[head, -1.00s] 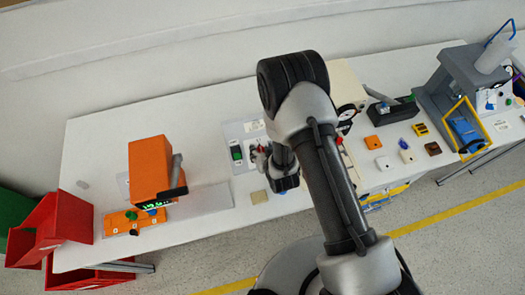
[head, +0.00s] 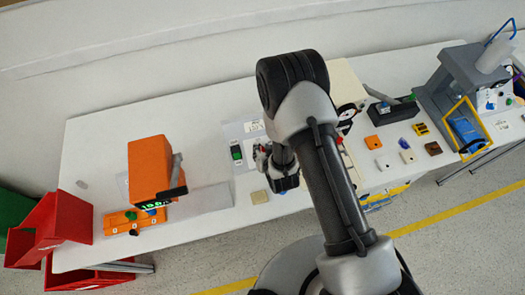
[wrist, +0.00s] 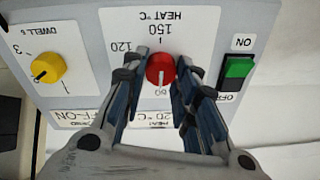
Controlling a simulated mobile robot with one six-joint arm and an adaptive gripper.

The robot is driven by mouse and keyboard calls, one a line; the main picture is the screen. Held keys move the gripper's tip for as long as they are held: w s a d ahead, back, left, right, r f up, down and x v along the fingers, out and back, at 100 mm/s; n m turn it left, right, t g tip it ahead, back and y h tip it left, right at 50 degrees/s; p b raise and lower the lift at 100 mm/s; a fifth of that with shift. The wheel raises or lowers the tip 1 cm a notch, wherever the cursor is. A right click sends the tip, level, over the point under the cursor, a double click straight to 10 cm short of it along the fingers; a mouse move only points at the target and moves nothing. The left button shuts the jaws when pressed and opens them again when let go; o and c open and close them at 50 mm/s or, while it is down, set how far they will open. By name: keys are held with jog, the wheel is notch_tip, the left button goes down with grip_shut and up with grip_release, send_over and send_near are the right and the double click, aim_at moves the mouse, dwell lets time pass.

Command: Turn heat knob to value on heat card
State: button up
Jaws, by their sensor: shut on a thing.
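The red heat knob (wrist: 160,71) sits between both fingertips of my gripper (wrist: 160,82) in the wrist view. My gripper is shut on it. The dial labels are upside down; 150 (wrist: 171,29) and 120 (wrist: 121,46) read clearly, and another number below the knob is partly hidden. The knob's pointer direction is not clear. The heat card (wrist: 153,118) shows "20 °C" between the fingers, its left part covered. In the head view my gripper (head: 264,156) is at the control panel (head: 240,131), and the arm hides the knob.
A yellow dwell knob (wrist: 48,67) is left of the fingers, and a green ON/OFF switch (wrist: 236,72) is right. An orange device (head: 149,168) with a green display stands left on the white table (head: 110,125). Several small blocks lie right of my arm.

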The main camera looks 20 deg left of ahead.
jog(key=m+b, duration=0.3)
jog(key=m, duration=0.2)
jog(key=shift+f+m+h, duration=0.1)
jog(key=shift+m+h, duration=0.2)
jog(key=m+b, duration=0.4)
jog(key=m, duration=0.2)
jog(key=shift+m+h+b, duration=0.3)
jog(key=m+b, duration=0.5)
jog(key=m, duration=0.1)
jog(key=shift+f+h, duration=0.1)
jog(key=shift+h, duration=0.3)
jog(key=m+b, duration=0.5)
jog(key=shift+s, duration=0.15)
jog(key=shift+m+b, duration=0.4)
jog(key=o, duration=1)
jog(key=shift+o, duration=0.2)
jog(key=shift+r, duration=0.2)
